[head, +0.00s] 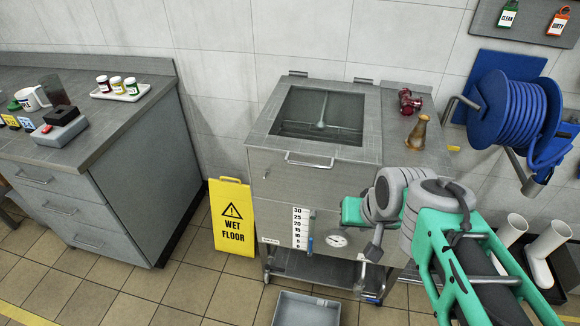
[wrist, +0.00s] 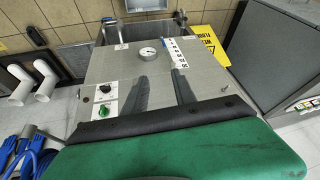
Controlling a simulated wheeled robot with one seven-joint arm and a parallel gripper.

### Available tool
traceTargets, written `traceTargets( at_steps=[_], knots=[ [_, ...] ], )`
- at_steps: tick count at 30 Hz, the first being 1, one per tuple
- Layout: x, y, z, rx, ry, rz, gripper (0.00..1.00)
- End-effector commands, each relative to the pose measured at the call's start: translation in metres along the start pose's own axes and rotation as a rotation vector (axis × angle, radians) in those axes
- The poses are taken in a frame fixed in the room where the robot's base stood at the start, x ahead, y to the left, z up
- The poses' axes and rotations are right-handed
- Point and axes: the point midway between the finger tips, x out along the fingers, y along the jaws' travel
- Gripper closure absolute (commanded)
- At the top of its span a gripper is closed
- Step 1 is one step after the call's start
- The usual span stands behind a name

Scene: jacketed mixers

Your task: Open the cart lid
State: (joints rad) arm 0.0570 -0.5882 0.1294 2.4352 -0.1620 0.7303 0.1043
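The steel cart (head: 280,195) stands against the tiled wall in the head view. Its lid (head: 262,135) lies flat and shut on top, with a dark window showing a stirrer below. A bar handle (head: 310,163) runs along the lid's front edge, and hinges (head: 364,80) are at the back. My gripper shows in the wrist view (wrist: 162,84) with two dark fingers apart and nothing seen between them. It is in front of the cart's front panel (wrist: 112,68), right of and below the handle in the head view, where my arm hides the fingers. The handle is not identifiable in the wrist view.
A yellow wet floor sign (head: 232,215) stands left of the cart. A grey bin (head: 306,312) is on the floor in front. A blue hose reel (head: 515,108) and white boots (head: 545,245) are at right.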

Motion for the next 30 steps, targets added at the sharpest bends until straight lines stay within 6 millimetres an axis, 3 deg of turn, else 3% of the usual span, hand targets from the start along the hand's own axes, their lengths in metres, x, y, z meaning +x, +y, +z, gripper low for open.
traceTargets(
  at_steps=[1, 3, 7, 10, 16, 20, 30],
  knots=[
    [0.053, -0.006, -0.001, 0.041, 0.064, -0.064, 0.68],
    [0.095, -0.027, -0.023, 0.123, 0.183, -0.205, 0.68],
    [0.138, -0.063, -0.065, 0.346, 0.382, -0.547, 0.68],
    [0.14, -0.071, -0.089, 0.538, 0.488, -0.819, 0.68],
    [0.113, -0.056, -0.114, 0.787, 0.577, -1.165, 0.68],
    [0.103, -0.058, -0.125, 0.816, 0.584, -1.213, 0.68],
    [0.12, -0.093, -0.171, 0.813, 0.583, -1.208, 0.68]
  ],
)
